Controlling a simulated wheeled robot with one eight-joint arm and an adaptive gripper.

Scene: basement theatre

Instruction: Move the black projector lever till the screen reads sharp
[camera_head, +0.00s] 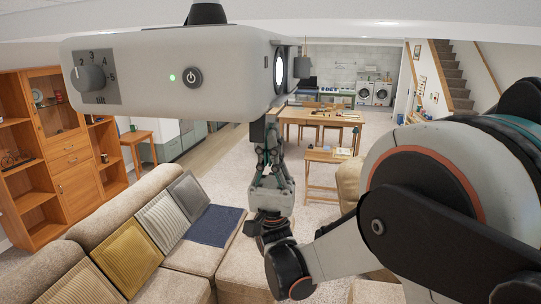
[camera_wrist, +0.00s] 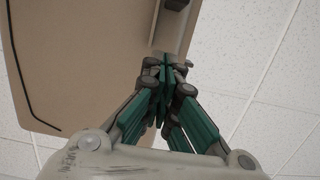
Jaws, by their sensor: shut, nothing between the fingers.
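The pale grey projector (camera_head: 165,75) hangs from the ceiling at the upper left of the head view. Its underside (camera_wrist: 85,60) fills the upper left of the wrist view. A slot (camera_wrist: 168,32) runs in the underside with a small dark piece (camera_wrist: 176,4) at the top edge of the picture; it may be the black lever, but it is cut off. My gripper (camera_head: 271,128) points up just below the projector's lens end. In the wrist view my gripper (camera_wrist: 166,66) is shut and empty, its fingertips near the slot. I cannot tell whether they touch it. The screen is not in view.
A sofa (camera_head: 185,258) with cushions stands below left. A wooden table (camera_head: 316,117) and a small side table (camera_head: 322,158) stand beyond my gripper.

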